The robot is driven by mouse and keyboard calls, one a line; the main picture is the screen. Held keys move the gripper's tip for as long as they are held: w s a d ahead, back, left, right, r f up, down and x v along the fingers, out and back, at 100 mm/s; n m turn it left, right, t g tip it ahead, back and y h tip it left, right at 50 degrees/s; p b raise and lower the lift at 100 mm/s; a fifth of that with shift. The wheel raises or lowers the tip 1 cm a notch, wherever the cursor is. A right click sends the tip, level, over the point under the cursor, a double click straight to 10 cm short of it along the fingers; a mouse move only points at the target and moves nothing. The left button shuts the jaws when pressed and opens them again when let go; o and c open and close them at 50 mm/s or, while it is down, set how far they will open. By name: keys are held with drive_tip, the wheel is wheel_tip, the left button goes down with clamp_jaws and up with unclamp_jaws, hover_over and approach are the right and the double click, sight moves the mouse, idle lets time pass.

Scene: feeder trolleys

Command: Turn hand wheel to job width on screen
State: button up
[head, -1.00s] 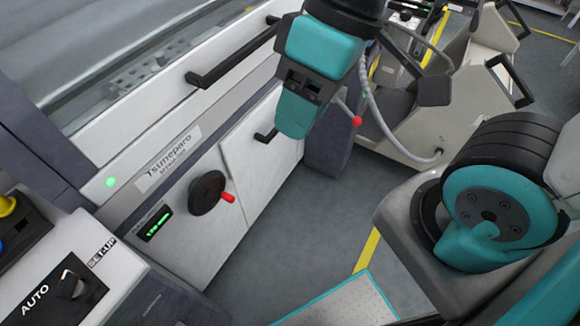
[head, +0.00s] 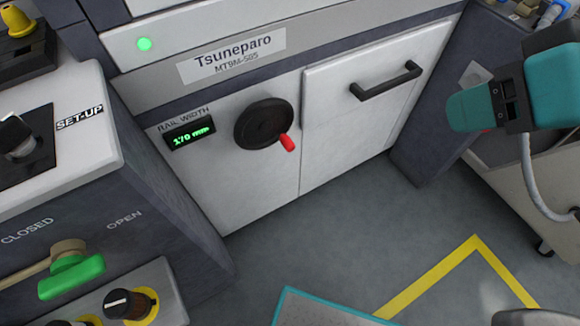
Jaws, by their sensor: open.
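The hand wheel (head: 262,122) is a black disc with a red handle (head: 287,143) at its lower right. It sits on the white front panel of the machine. Left of it, under the words RAIL WIDTH, a small black display (head: 188,133) shows green digits that look like 170 mm. My gripper (head: 458,110) is at the right of the view, teal and dark, pointing left. It is open, apart from the wheel and well to its right; its fingertips are hard to make out. No screen with a job width is in view.
A cabinet door with a black bar handle (head: 386,80) is right of the wheel. A control box with a SET-UP switch (head: 18,140) and a green lever (head: 72,277) stands at the left.

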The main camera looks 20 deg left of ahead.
drive_tip(key=w+a+f+n+t+y+b, duration=0.1)
drive_tip(key=a+f+t+b, duration=0.15)
drive_tip(key=f+b, duration=0.8)
drive_tip(key=w+a+f+t+y+b, duration=0.2)
drive_tip(key=a+f+b, duration=0.1)
drive_tip(key=f+b, duration=0.7)
drive_tip(key=n+t+y+b, duration=0.3)
drive_tip(key=n+y+b, duration=0.15)
drive_tip(key=b, duration=0.75)
approach(292, 148)
drive_tip(key=shift+m+y, duration=0.45)
drive_tip(key=p+x, duration=1)
drive_tip(key=shift+w+d+f+p, duration=0.1)
drive_tip(key=shift+f+p, duration=0.1)
drive_tip(key=shift+p, duration=0.2)
drive_tip(key=shift+w+a+f+p, duration=0.3)
drive_tip(key=shift+w+a+p, duration=0.25)
drive_tip(key=shift+a+p, duration=0.15)
clamp_jaws()
